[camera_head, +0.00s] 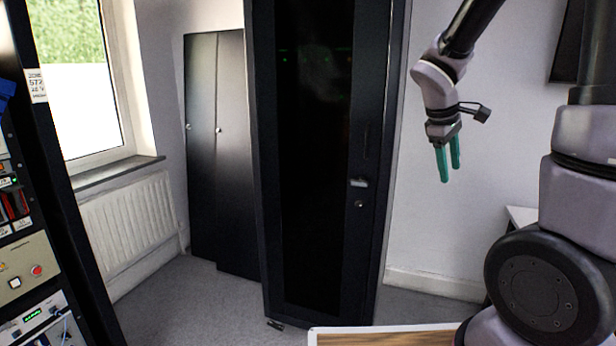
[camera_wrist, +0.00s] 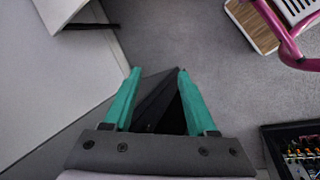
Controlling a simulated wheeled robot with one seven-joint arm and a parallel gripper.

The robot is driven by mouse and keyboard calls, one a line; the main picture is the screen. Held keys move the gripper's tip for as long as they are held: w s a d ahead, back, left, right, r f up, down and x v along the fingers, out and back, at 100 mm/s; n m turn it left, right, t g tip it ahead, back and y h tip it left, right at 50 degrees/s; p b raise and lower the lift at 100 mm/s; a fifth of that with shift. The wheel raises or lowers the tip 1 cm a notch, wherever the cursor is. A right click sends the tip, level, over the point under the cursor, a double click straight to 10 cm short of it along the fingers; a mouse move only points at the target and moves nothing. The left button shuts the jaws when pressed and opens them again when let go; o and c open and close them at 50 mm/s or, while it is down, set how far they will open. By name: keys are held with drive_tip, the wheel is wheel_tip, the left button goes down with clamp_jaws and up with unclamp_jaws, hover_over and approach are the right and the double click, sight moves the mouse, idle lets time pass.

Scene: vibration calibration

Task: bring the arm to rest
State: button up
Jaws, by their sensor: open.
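My gripper (camera_head: 449,176) hangs in the upper right of the head view, with its two green fingers pointing down. It is in front of the white wall, right of the black cabinet. In the wrist view my gripper (camera_wrist: 158,72) has its green fingers apart, with nothing between them but a dark shape and grey floor beyond. My arm comes in from the upper right of the head view, bent at the wrist.
A tall black cabinet (camera_head: 310,160) stands in the middle. An equipment rack (camera_head: 40,200) is at the left. A wood-topped surface (camera_head: 385,337) is at the bottom. A pink frame (camera_wrist: 285,42) and a dark tray of parts (camera_wrist: 293,150) show at the right of the wrist view.

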drive_tip(key=s+a+r+m+t+y, duration=0.2)
drive_tip(key=s+a+r+m+y, duration=0.1)
drive_tip(key=s+r+m, duration=0.3)
drive_tip(key=s+a+r+m+t+y, duration=0.3)
drive_tip(key=s+a+r+m, duration=0.2)
drive_tip(key=s+r, duration=0.3)
drive_tip(key=shift+a+m, duration=0.35)
drive_tip(key=shift+m, duration=0.05)
drive_tip(key=shift+s, duration=0.1)
